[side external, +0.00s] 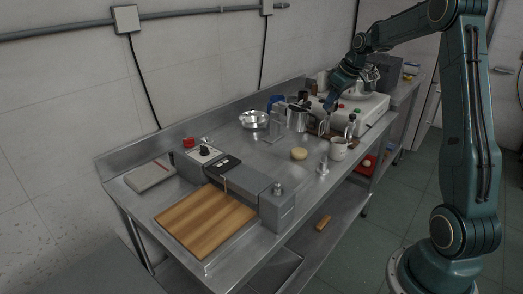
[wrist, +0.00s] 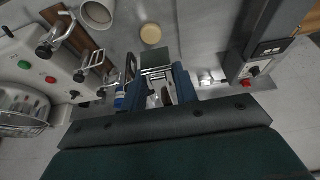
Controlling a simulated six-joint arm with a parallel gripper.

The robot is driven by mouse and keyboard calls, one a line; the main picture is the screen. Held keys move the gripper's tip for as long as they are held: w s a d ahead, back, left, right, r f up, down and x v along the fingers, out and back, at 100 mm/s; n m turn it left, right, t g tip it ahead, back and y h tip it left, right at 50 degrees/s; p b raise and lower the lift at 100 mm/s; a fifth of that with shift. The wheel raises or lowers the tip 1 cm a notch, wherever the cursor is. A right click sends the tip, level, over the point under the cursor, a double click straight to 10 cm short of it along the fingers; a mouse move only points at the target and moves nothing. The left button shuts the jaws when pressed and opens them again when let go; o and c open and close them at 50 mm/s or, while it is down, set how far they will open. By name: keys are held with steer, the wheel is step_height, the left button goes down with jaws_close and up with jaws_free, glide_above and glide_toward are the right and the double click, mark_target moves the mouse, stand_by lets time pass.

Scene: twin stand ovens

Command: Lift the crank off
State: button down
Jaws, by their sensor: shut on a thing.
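My gripper (side external: 327,107) is low over the far part of the steel bench in the side view, among small metal items. In the wrist view my gripper (wrist: 156,84) shows two blue fingers with greyish and brown parts between them. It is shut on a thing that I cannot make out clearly. I cannot tell for sure which part is the crank. Shiny bent metal handles (wrist: 57,32) stand on a wooden strip at the left of the wrist view, apart from the fingers.
A white machine (side external: 358,108) with coloured buttons stands close to my gripper. A metal pitcher (side external: 297,118), a white mug (side external: 338,149), a steel bowl (side external: 254,120) and a round tan disc (side external: 299,153) are around it. A wooden board (side external: 205,220) lies at the near end.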

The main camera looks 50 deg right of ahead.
steer(key=shift+r, duration=0.2)
steer(key=shift+r, duration=2.35)
